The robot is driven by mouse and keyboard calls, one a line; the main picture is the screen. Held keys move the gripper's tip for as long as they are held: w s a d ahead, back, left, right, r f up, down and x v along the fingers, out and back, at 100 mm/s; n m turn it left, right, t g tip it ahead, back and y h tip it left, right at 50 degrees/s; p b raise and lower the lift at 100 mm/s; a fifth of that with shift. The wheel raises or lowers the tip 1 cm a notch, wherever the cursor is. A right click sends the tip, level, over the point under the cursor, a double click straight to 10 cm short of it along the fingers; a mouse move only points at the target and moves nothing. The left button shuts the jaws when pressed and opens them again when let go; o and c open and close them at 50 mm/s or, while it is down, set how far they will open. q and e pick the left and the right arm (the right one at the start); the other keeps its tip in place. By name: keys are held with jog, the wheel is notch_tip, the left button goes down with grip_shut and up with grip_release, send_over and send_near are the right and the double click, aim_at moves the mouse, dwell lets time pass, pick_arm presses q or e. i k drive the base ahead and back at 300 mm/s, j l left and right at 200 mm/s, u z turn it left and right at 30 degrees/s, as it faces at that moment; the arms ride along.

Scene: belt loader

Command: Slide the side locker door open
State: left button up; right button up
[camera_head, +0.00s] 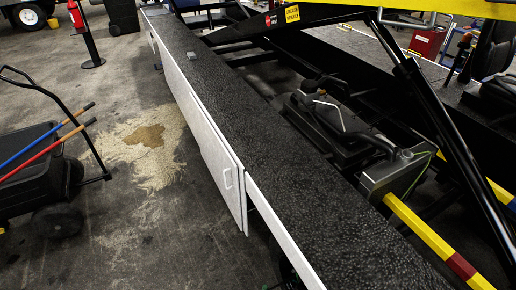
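The side locker door (213,150) is a white panel on the near side of the belt loader, with its face turned to the left. A small white loop handle (228,179) sits near the panel's lower right end. The panel's near edge stands beside another white side strip (285,240). Whether the door is fully shut cannot be told from this angle. Neither of my grippers shows in the head view, and nothing is seen touching the door or its handle.
A dark textured deck (250,120) runs along the top of the loader. A black cart (35,165) with red and blue poles stands at the left. A black post (88,40) stands farther back.

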aim_at(224, 169)
jog(key=i+u, duration=0.1)
jog(key=u, duration=0.5)
jog(key=i+j+z, duration=0.15)
jog(key=i+j, duration=0.85)
jog(key=j+z, duration=0.15)
jog(key=z, duration=0.95)
jog(key=i+j, duration=0.05)
